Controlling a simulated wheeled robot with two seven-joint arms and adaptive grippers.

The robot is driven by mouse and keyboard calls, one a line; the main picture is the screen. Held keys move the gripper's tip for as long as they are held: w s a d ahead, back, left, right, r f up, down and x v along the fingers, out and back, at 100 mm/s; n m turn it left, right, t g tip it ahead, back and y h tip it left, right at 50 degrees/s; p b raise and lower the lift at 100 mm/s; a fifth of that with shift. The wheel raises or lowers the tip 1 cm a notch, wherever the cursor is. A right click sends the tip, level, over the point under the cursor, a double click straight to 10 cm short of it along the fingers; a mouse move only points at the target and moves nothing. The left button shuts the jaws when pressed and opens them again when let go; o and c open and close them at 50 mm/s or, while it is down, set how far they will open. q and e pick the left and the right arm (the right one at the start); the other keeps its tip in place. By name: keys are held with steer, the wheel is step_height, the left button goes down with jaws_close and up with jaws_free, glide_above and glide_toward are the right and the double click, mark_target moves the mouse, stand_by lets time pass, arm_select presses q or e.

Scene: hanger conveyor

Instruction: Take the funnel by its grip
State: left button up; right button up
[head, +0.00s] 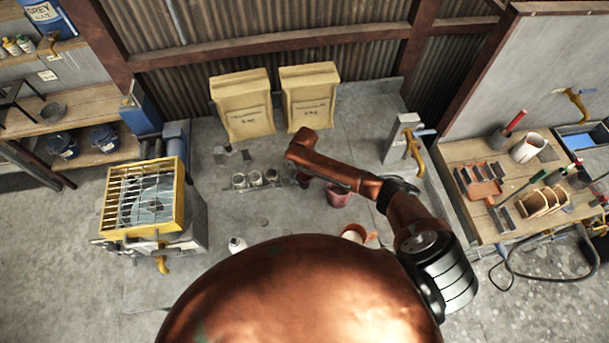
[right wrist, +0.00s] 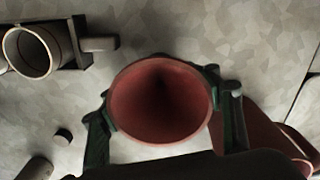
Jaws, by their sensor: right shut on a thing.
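A red-brown funnel (right wrist: 150,118) shows in the right wrist view with its round, wide mouth toward the camera and a dark hollow inside. My right gripper (right wrist: 162,97) has one dark green finger on either side of it and is shut on it. The funnel's grip and lower end are hidden. My left gripper is not in view.
Two tan sacks (head: 308,97) stand behind. A yellow-framed machine (head: 181,200) is left; a wooden bench (head: 470,152) is right.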

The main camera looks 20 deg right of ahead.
steer(key=shift+c, duration=0.8)
steer(key=shift+r, duration=0.15)
steer(key=shift+r, duration=0.25)
steer(key=shift+w+r, duration=0.1)
steer(key=shift+r, duration=0.85)
steer(key=s+a+r+b, duration=0.1)
steer(key=s+r, duration=0.2)
steer(key=s, duration=0.1)
steer(key=s+a+r, duration=0.1)
steer(key=s+r, duration=0.3)
steer(key=s, duration=0.1)
steer(key=s+a+r+b, duration=0.1)
steer(key=s+a+r, duration=0.1)
steer(key=s+r, duration=0.1)
steer(key=shift+s+r+b, duration=0.15)
steer(key=shift+s+b, duration=0.15)
steer(key=shift+s, duration=0.5)
